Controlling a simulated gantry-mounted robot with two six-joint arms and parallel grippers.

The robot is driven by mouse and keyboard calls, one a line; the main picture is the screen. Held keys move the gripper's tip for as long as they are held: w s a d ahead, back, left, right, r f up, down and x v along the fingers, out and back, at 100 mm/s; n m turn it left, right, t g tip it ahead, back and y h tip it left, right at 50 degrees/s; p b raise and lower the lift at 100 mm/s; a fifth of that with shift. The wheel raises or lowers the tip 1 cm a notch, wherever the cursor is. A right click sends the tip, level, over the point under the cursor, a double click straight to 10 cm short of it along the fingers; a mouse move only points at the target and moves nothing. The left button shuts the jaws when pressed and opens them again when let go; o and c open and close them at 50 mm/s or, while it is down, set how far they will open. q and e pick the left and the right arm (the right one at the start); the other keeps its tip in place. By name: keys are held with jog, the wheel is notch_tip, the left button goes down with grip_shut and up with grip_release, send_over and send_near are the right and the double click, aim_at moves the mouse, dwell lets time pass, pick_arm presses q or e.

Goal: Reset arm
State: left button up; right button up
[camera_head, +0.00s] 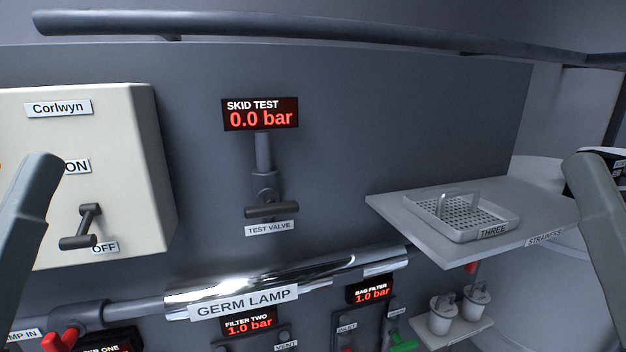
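Grey arm parts of mine show at the left and right edges of the head view. The left one rises in front of the cream Corlwyn box (130,130). The right one stands at the right edge, beside the shelf. I see no fingertips on either arm, so both grippers are out of view. The Corlwyn switch (82,228) has its handle down by the OFF label. The test valve (270,210) has its dark handle lying sideways under a SKID TEST display (260,114) reading 0.0 bar.
A shelf (400,208) holds a strainer basket (462,210) labelled THREE. The chrome germ lamp (340,272) runs across below. Displays for filter two (249,321) and the bag filter (370,290) read 1.0 bar. Two lidded cups (440,318) stand on a small lower shelf. A rail (300,30) crosses the top.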

pick_arm(q)
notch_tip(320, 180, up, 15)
jog(key=p, duration=1.1)
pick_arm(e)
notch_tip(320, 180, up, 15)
